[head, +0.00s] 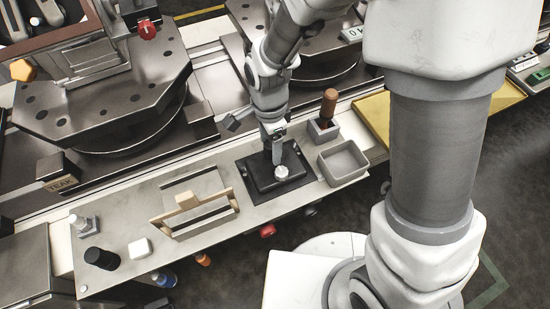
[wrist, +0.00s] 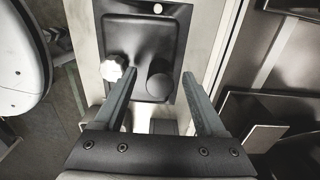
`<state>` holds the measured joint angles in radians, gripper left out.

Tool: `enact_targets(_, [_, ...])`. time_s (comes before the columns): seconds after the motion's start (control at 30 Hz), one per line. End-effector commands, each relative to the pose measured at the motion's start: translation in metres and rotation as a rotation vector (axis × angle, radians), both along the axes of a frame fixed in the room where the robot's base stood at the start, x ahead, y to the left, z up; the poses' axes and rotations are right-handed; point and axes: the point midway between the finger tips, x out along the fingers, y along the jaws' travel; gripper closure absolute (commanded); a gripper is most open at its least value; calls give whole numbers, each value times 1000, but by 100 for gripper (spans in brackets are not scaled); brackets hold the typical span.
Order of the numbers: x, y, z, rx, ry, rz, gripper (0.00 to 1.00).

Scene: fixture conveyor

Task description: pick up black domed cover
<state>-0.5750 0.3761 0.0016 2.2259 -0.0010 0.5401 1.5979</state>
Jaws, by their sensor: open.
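A dark round piece (wrist: 160,84), which looks like the black domed cover, sits on a black tray (wrist: 140,32) in the wrist view. My gripper (wrist: 158,77) is open, with one finger on each side of the dark piece in the picture; I cannot tell whether either touches it. In the head view my gripper (head: 277,152) points down over the black tray (head: 300,172) and hides most of the dark piece. A white scalloped knob (wrist: 112,69) is just left of the left finger; it also shows in the head view (head: 281,172).
A grey open bin (head: 343,160) and a brown-handled tool in a holder (head: 328,107) stand right of the tray. A wooden-handled carrier (head: 194,205) is to the left. A black cylinder (head: 102,258) and a white block (head: 139,248) stand at the shelf's left end.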

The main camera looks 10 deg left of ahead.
Motion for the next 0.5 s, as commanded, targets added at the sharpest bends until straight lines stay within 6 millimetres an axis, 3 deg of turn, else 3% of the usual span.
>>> enact_targets(0.13, [0, 0, 1, 0, 0, 0, 27])
enact_targets(0.5, [0, 0, 1, 0, 0, 0, 94])
